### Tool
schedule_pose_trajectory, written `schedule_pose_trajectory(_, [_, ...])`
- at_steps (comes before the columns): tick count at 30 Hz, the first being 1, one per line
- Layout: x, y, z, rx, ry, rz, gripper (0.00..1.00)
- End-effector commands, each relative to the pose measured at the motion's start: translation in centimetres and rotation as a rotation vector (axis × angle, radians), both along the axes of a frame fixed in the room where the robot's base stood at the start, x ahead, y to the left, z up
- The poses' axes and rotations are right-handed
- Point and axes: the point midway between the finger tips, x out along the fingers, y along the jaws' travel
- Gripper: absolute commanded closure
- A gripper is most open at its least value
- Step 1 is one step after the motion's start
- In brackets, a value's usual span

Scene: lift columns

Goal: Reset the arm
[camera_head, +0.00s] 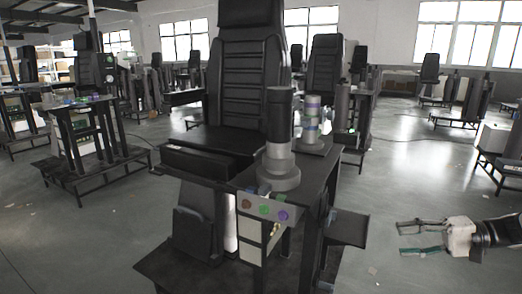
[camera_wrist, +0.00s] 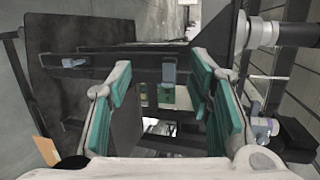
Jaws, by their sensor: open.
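My gripper (camera_head: 422,240) is at the lower right of the head view, held out over the grey floor to the right of the nearest workstation. Its two fingers are spread apart with nothing between them. In the wrist view my gripper (camera_wrist: 160,100) shows two green-padded fingers, wide apart and empty. Behind the fingers, a dark frame and panel (camera_wrist: 85,95) are seen at an odd angle. In the head view the gripper is apart from the workstation.
The nearest workstation has a black seat (camera_head: 247,85), a table carrying a grey-and-black column (camera_head: 279,135), and a front panel (camera_head: 264,206) with coloured buttons. A dark side plate (camera_head: 347,227) juts toward my gripper. Similar stations stand behind. Open floor (camera_head: 400,185) lies at right.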

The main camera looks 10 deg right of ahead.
Motion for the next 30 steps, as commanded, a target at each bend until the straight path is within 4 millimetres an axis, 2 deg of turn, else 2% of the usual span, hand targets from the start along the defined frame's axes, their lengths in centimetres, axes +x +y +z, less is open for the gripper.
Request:
schedule_pose_trajectory(1, [0.0,1.7,0.9,-0.036,0.026,0.043,0.53])
schedule_pose_trajectory(8, [-2.3,9.4,4.4,-0.248,0.180,0.231,0.53])
schedule_pose_trajectory(15, [-6.8,16.1,7.7,-0.495,0.299,0.371,0.53])
schedule_pose_trajectory(24, [-14.3,21.8,11.1,-0.806,0.361,0.455,0.53])
schedule_pose_trajectory(30, [-19.8,23.8,12.4,-0.992,0.347,0.462,0.53])
